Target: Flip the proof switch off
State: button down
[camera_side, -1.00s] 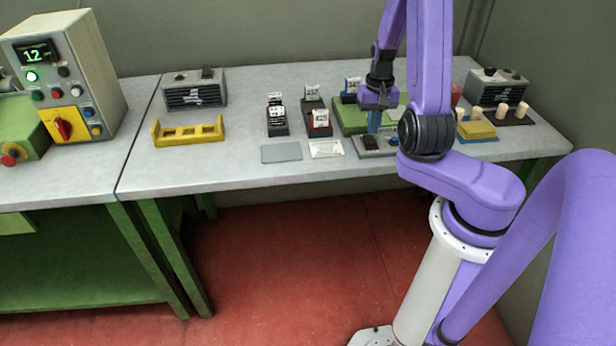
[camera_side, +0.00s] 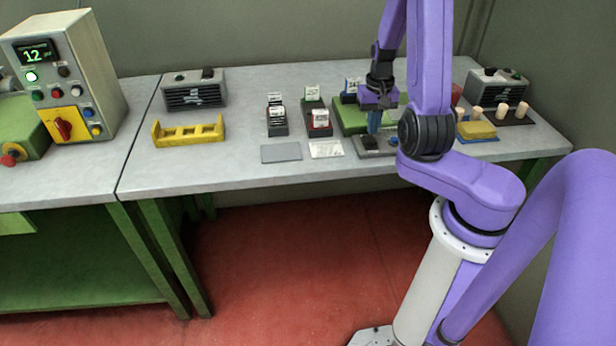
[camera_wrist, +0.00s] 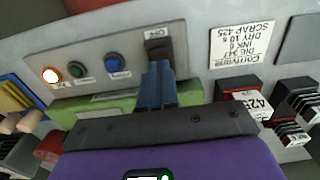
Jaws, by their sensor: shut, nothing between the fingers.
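The proof switch is a black rocker (camera_wrist: 158,47) on a grey control box (camera_wrist: 185,55), with an OFF label (camera_wrist: 156,32) beside it at the top of the wrist view. The box also shows in the side view (camera_side: 366,153), at the front of the bench. My gripper (camera_wrist: 158,68) is shut and empty. Its blue fingertips are at the near end of the rocker and hide part of it. I cannot tell whether they touch it. In the side view my gripper (camera_side: 374,130) points down over the box.
The box carries a lit lamp (camera_wrist: 50,75), a green button (camera_wrist: 77,69) and a blue button (camera_wrist: 113,63). A green block (camera_side: 350,121) stands behind it. Card holders (camera_side: 318,131) and a white label card (camera_side: 326,149) are to the left. A yellow rack (camera_side: 188,139) is further left.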

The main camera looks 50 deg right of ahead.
aim_at(371, 140)
jog(key=shift+f, duration=1.3)
dwell(1.3)
jog(key=shift+r, duration=3.55)
